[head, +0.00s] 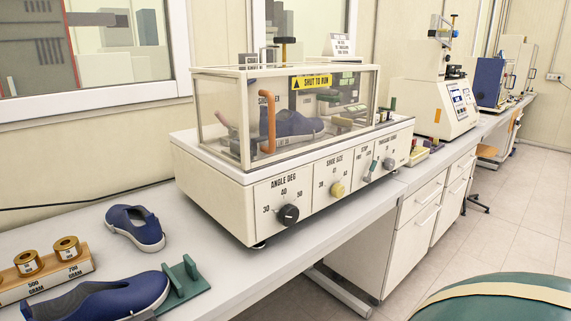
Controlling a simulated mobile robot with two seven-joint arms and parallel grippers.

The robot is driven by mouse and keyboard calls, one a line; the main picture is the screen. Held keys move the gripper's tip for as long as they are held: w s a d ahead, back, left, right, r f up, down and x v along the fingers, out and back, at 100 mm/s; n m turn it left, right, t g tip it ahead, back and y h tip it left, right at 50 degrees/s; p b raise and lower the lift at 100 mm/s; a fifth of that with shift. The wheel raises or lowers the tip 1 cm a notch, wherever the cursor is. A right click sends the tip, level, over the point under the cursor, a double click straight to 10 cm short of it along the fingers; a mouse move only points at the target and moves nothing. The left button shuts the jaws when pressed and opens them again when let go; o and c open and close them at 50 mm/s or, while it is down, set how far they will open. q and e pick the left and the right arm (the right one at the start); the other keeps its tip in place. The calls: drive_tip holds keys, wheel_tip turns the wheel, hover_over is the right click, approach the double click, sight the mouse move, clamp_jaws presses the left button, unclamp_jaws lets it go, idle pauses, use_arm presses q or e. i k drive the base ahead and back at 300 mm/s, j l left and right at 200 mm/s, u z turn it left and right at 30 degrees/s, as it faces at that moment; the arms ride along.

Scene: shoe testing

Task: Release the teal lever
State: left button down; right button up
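The cream testing machine (215,195) stands on the bench with its clear cover (222,120) down, marked "SHUT TO RUN". A small teal lever (373,167) is on its front panel, near the "STOP" lettering and left of a grey knob (388,161). The lever looks tilted; its exact setting is too small to read. A blue shoe (292,125) is inside the cover, partly behind an orange curved handle (267,122). Neither of my grippers shows in the head view.
Two blue shoes (135,228) (100,298), a green stand (185,283) and a wooden weight block (45,280) lie at the bench's left. Other machines (440,105) stand farther right. A green rounded surface (495,300) fills the lower right corner.

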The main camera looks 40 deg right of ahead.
sight(368, 180)
drive_tip(key=z, duration=1.95)
drive_tip(key=i+l+z, duration=0.1)
drive_tip(key=i+l, duration=0.2)
drive_tip(key=l, duration=0.3)
drive_tip(key=i+l, duration=0.35)
drive_tip(key=l, duration=0.2)
drive_tip(key=i+l+z, duration=0.15)
drive_tip(key=i+l, duration=0.15)
drive_tip(key=l, duration=0.25)
drive_tip(key=i+l, duration=0.35)
drive_tip(key=l, duration=0.15)
drive_tip(key=z, duration=0.05)
